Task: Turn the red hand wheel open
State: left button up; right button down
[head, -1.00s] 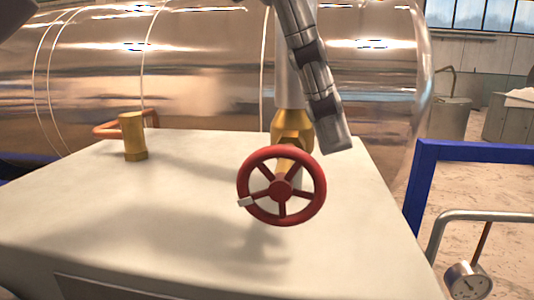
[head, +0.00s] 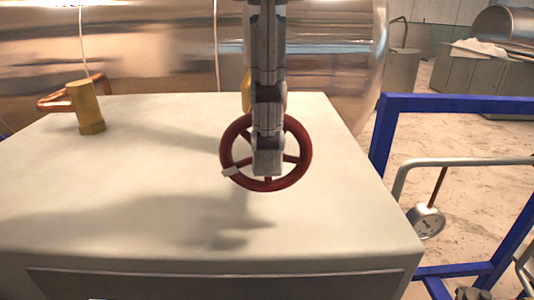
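My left gripper (head: 267,165) hangs down from the top of the head view and overlaps the wheel's hub and upper rim. I see it edge-on, so the gap between its fingers does not show. I cannot tell whether it touches the wheel. My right gripper is out of view.
The pale cabinet top (head: 150,200) is clear around the wheel. A yellow fitting (head: 88,110) with a copper pipe stands at the left. The shiny chamber (head: 150,50) is behind. A blue frame (head: 450,103) and a gauge (head: 427,222) stand at the right.

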pick_arm(q)
jog(key=shift+w+a+f, duration=0.1)
jog(key=shift+a+f, duration=0.05)
jog(key=shift+f, duration=0.7)
jog(key=shift+d+f, duration=0.2)
jog(key=shift+f, duration=0.15)
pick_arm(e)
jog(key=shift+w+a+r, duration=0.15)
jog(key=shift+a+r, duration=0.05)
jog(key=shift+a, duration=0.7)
pick_arm(q)
jog(key=shift+a, duration=0.1)
grip_shut()
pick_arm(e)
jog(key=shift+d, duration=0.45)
